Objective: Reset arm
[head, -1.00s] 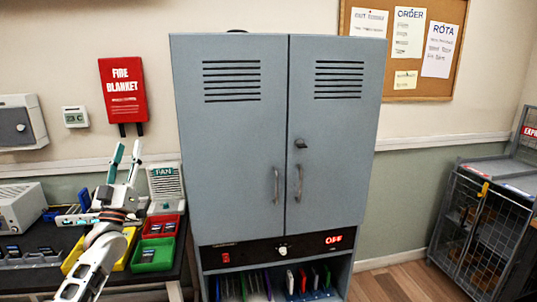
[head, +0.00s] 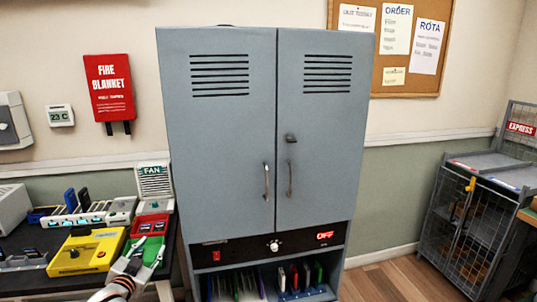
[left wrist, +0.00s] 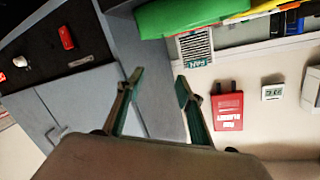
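My left gripper (head: 147,252) is low in the head view, in front of the bench and left of the grey cabinet (head: 220,130). In the left wrist view my left gripper (left wrist: 158,78) has its two green-lined fingers spread apart with nothing between them. The cabinet's two doors are shut, and its lit panel sign (head: 325,235) reads OFF. My right gripper is in neither view.
The bench at left holds a yellow tray (head: 70,262), a red tray (head: 150,222), a green tray (head: 148,258) and a fan unit (head: 153,180). Phones stand in the cabinet's lower shelf. A wire cage (head: 460,225) stands at right, with clear floor between.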

